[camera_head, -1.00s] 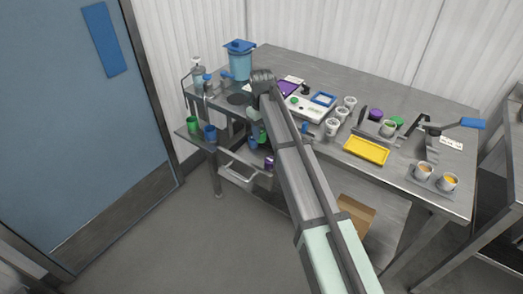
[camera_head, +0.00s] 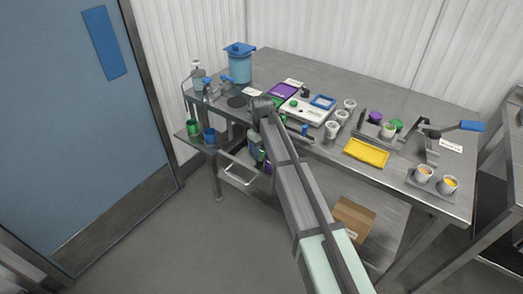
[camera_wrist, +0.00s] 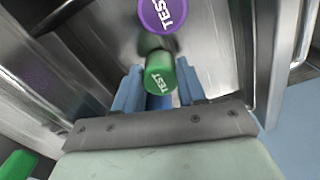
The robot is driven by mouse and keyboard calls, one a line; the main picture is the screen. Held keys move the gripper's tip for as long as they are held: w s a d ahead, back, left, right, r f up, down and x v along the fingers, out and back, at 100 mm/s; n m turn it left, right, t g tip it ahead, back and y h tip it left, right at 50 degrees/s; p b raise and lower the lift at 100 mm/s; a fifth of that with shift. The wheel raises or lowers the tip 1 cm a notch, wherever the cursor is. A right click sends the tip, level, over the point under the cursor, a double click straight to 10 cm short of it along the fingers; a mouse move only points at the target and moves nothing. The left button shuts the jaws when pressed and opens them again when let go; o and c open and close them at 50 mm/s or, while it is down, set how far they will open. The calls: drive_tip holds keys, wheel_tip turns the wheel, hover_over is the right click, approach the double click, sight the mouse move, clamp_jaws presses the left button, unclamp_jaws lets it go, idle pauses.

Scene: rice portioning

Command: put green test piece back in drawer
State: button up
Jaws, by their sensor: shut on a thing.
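The green test piece (camera_wrist: 160,75), a short cylinder marked TEST, is between the blue fingers of my gripper (camera_wrist: 158,88) in the wrist view. My gripper is shut on it. Just beyond it, the purple test piece (camera_wrist: 162,13) stands in the metal drawer (camera_wrist: 215,40). The green piece is over the drawer's inside; whether it touches the floor I cannot tell. In the head view the pulled-out drawer shows by its handle (camera_head: 239,181) under the table, and my arm hides most of its inside.
The drawer's side wall and handle (camera_wrist: 305,32) are close on the right in the wrist view. A green cup (camera_head: 193,126) and a blue cup (camera_head: 210,135) stand on the side shelf. The table (camera_head: 400,88) above carries a scale (camera_head: 302,108), several cups and a yellow tray (camera_head: 366,152).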

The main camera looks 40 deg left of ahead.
drive_tip(key=shift+f, duration=0.1)
drive_tip(key=o, duration=1.2)
drive_tip(key=shift+c, duration=0.2)
wheel_tip(320, 180, up, 12)
